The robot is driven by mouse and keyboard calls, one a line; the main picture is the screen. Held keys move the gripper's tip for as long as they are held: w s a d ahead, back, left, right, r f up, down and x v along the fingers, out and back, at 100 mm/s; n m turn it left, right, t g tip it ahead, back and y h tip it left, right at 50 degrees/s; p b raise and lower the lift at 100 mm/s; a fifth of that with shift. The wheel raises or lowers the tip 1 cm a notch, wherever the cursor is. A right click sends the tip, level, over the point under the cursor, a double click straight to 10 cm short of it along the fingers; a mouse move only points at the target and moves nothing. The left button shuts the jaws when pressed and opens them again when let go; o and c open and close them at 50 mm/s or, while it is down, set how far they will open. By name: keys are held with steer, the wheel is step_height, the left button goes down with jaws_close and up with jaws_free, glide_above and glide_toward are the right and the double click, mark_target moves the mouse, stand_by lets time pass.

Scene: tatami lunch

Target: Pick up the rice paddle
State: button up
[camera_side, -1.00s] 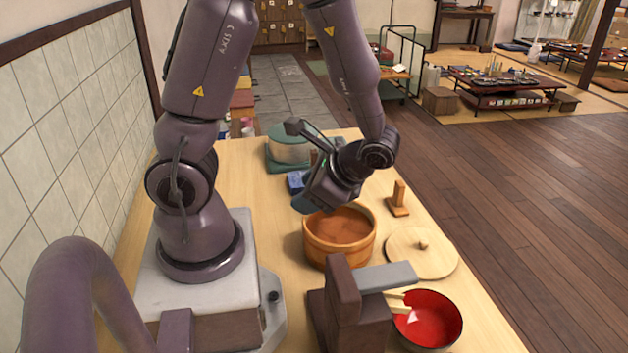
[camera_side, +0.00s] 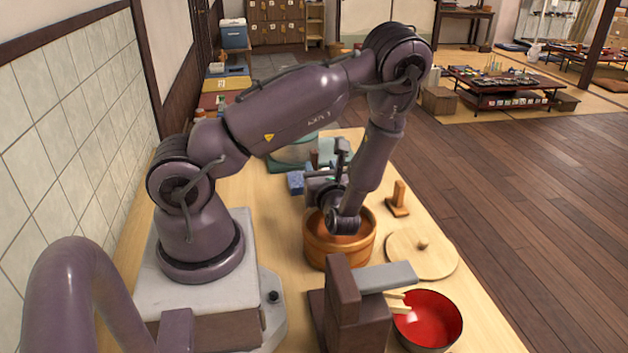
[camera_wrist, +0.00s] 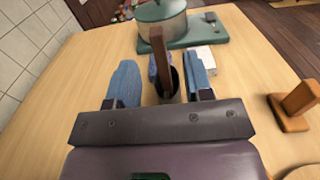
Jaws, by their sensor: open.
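A dark brown wooden handle (camera_wrist: 160,52), apparently the rice paddle's, stands upright from a dark holder (camera_wrist: 172,80) in the wrist view. Its lower end is hidden. In the side view a brown upright piece (camera_side: 315,158) shows beyond my wrist. My gripper (camera_wrist: 161,84) is open, with one blue-padded finger on each side of the handle and holder as seen from the wrist. I cannot tell how far the fingertips are from the handle. In the side view my gripper (camera_side: 322,186) is partly hidden behind my wrist, beyond the wooden tub.
A wooden tub (camera_side: 318,250) stands below my wrist. A small wooden stand (camera_side: 398,200), a round lid (camera_side: 440,262) and a red bowl (camera_side: 430,320) are to the right. A green pot (camera_wrist: 162,22) on a green base is behind the holder. Bare table lies left of it.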

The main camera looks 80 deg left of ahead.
mark_target(315, 157)
steer(key=a, duration=0.8)
steer(key=shift+s+a+r, duration=0.1)
steer(key=shift+s+a, duration=0.05)
steer(key=shift+a, duration=0.1)
jaws_close()
